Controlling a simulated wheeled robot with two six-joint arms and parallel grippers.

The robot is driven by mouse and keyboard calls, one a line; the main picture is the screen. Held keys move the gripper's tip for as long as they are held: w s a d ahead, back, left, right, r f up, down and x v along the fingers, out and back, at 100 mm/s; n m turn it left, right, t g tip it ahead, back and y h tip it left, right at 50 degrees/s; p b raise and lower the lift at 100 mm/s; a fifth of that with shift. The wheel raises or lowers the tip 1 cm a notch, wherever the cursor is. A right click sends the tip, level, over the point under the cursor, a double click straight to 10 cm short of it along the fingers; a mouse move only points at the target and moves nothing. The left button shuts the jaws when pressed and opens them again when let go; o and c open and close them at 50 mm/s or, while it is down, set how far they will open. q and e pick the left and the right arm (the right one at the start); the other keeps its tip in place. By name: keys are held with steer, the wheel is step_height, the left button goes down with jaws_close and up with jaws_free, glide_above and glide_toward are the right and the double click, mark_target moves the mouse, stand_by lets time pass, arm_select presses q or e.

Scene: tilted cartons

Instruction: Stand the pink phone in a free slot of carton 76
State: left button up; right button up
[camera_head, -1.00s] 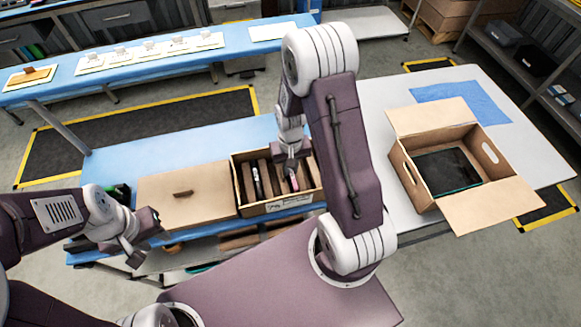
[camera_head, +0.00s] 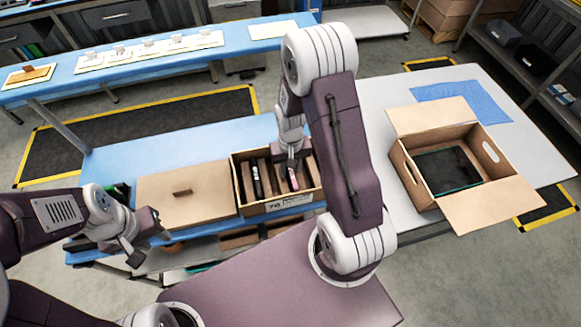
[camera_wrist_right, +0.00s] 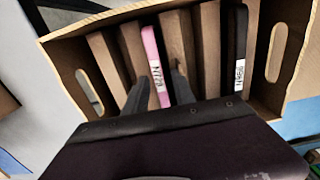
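The pink phone (camera_wrist_right: 155,62) stands on edge in a slot of the open carton (camera_head: 280,208), between brown dividers; it also shows in the head view (camera_head: 292,180). The carton's front label is too small to read surely. My right gripper (camera_wrist_right: 162,80) is over the carton, its two dark fingers apart on either side of the phone, with a visible gap on the right side. A black phone (camera_wrist_right: 237,60) stands in another slot, near the carton's end. My left gripper (camera_head: 150,228) is away at the left, beside the blue bench; its fingers are unclear.
A closed brown carton (camera_head: 185,192) stands left of the open one on the blue bench (camera_head: 130,158). A larger open box (camera_head: 450,150) with a dark item inside is on the white table (camera_head: 380,100). The bench's back strip is clear.

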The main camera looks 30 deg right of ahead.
step_height(320, 180, up, 9)
steer(key=shift+r, duration=0.1)
stand_by(0.5)
step_height(320, 180, up, 7)
steer(key=p, duration=0.7)
